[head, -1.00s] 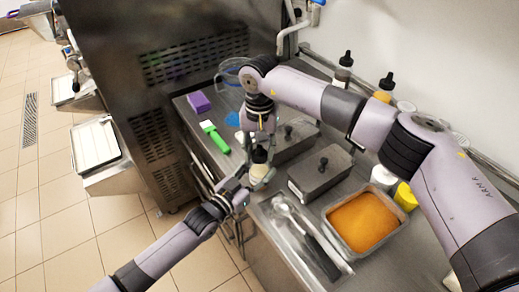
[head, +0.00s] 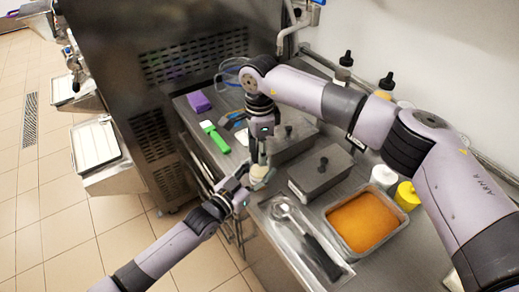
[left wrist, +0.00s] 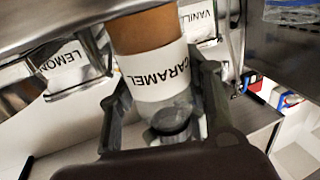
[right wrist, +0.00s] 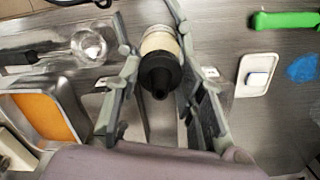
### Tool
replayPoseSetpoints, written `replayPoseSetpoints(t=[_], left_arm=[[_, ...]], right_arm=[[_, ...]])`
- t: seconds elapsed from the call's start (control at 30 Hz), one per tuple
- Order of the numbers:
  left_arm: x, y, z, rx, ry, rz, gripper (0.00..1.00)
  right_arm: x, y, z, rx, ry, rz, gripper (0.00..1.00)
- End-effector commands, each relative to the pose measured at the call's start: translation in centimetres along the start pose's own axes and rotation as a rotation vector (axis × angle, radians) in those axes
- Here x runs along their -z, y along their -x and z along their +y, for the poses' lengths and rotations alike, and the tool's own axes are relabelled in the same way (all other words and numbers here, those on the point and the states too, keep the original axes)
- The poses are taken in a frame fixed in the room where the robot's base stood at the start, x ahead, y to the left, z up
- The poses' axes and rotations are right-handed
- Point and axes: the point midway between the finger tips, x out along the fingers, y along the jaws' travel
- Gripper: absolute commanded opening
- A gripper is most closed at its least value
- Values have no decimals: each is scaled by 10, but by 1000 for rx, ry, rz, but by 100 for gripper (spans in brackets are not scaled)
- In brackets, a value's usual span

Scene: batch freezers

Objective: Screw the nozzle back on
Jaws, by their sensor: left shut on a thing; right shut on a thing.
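The caramel bottle (left wrist: 158,75) fills the middle of the left wrist view, with a white label and brown contents. My left gripper (left wrist: 160,108) is shut around it. In the head view the bottle (head: 258,173) is held up beside the counter's front edge. The black nozzle (right wrist: 160,76) is on the bottle's top end in the right wrist view, between the fingers of my right gripper (right wrist: 162,90). My right gripper reaches down from above in the head view and is shut on the nozzle. How well the nozzle is seated on the neck is hidden.
Lidded grey pans (head: 320,172) and an orange-filled pan (head: 401,228) stand on the counter. A tray with a scoop (head: 347,268) lies in front. A green scraper (head: 215,138) and purple block (head: 199,101) lie behind. More nozzled bottles (head: 384,84) line the wall.

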Motion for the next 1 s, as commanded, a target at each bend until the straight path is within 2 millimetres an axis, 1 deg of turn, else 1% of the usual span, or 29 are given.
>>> replayPoseSetpoints(t=[0.03,0.1,0.8,0.9,1.0], left_arm=[[0,0,0,0,0,0,0],[0,0,0,0,0,0,0],[0,0,0,-1,-1,0,0],[0,0,1,-1,-1,0,0],[0,0,1,-1,-1,0,0]], right_arm=[[0,0,0,0,-102,0,3],[0,0,0,0,-253,0,3],[0,-1,-1,1,-1763,-2,3],[0,-1,-1,1,-1968,-3,3],[0,-1,-1,1,-2133,-3,3]])
